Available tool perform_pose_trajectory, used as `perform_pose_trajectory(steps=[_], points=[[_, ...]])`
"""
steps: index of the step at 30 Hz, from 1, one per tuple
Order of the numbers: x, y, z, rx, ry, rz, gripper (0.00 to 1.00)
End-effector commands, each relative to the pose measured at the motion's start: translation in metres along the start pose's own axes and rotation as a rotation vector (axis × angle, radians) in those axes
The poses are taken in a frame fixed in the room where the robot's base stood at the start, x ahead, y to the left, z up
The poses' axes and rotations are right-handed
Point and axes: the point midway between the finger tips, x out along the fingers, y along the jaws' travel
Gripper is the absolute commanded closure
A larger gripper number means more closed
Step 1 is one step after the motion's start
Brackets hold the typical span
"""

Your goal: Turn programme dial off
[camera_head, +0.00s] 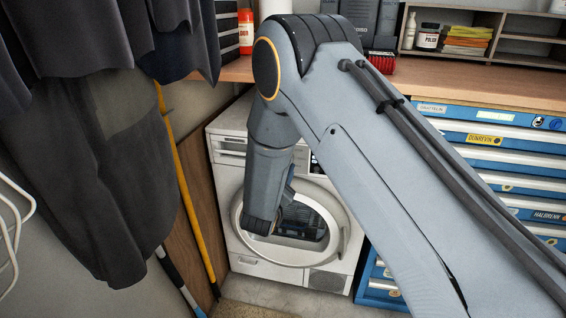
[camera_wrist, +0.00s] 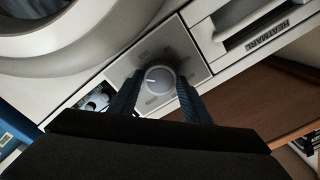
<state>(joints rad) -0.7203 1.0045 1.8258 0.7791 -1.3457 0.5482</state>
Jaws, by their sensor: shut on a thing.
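The programme dial (camera_wrist: 160,79) is a round grey knob with a light pointer mark, set in a grey square panel with small printed labels. It is on the front of a white washing machine (camera_head: 223,158). In the wrist view my gripper (camera_wrist: 158,80) has its two dark fingers on either side of the dial, shut on it. The pointer mark lies toward the left of the dial in that picture. In the head view my arm hides the dial and the gripper tips.
A blue tool chest (camera_head: 500,160) stands right of the machine. Dark clothes (camera_head: 110,170) and a yellow pole (camera_head: 190,200) are at left.

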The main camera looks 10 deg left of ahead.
Motion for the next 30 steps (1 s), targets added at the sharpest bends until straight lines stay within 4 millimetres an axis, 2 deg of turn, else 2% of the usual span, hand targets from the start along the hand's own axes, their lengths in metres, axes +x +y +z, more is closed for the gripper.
perform_pose_trajectory(steps=[30], points=[[-0.0004,-0.0006,-0.0007,-0.966,0.000,0.000,0.79]])
